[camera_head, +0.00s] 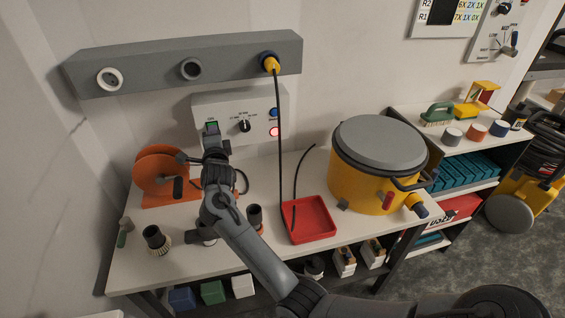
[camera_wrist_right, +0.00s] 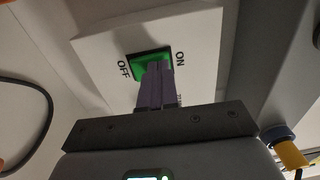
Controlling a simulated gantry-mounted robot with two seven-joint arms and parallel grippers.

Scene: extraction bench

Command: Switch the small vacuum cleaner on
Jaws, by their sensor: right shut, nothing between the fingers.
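A pale control box (camera_head: 264,100) on the wall carries a green switch (camera_head: 211,125), a dark knob (camera_head: 245,126), a blue button and a lit red button. In the right wrist view the green rocker (camera_wrist_right: 139,59) lies between the words OFF and ON. My right gripper (camera_head: 212,134) is shut and empty. Its fingertips (camera_wrist_right: 155,68) are at the rocker and cover part of it; I cannot tell whether they press it. A yellow drum with a grey lid (camera_head: 380,146) stands on the bench. A yellow and black upright machine (camera_head: 540,165) stands on the floor at right. My left gripper is not in view.
An orange reel (camera_head: 160,175) stands left of my right arm. A red tray (camera_head: 312,222) lies on the bench. Dark fittings (camera_head: 156,240) stand near the front edge.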

